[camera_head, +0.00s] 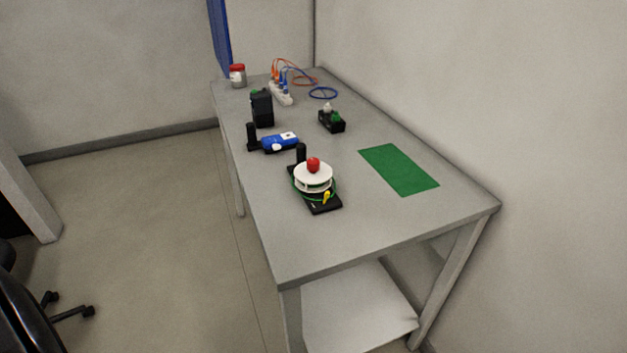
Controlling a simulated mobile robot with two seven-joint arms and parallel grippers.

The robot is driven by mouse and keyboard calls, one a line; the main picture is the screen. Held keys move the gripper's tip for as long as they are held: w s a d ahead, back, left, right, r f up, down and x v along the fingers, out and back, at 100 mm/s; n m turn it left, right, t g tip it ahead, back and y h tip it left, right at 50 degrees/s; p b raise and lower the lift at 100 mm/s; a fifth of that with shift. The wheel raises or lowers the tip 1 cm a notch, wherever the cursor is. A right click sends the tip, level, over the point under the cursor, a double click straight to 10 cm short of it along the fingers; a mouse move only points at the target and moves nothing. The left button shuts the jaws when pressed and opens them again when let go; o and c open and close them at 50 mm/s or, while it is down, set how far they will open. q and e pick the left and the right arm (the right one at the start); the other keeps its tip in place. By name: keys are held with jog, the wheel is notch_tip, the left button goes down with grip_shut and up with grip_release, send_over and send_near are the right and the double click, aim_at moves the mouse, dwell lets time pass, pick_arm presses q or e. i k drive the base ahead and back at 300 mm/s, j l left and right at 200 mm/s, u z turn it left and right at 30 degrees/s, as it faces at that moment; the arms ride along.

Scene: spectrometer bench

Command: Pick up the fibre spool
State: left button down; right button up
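The fibre spool (314,178) is a white reel with green fibre wound round it, a red knob on top and a yellow piece at its front. It sits upright on a black base (325,207) near the front left part of the grey bench (380,228). A short black post (300,152) stands just behind it. Neither of my grippers shows in the head view.
A green mat (398,169) lies right of the spool. Behind are a blue device (280,142), a black box (262,108), a small black holder (331,121), a white strip with cables (281,94) and a red-lidded jar (238,76). The bench's front end is clear.

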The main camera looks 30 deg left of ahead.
aim_at(314, 198)
jog(key=i+l, duration=0.15)
jog(key=i, duration=0.55)
jog(key=i+u, duration=0.1)
jog(key=u, duration=0.3)
jog(key=i+l+u, duration=0.1)
jog(key=u, duration=1.25)
jog(key=j, duration=0.3)
jog(key=k+j, duration=0.1)
jog(key=j, duration=0.2)
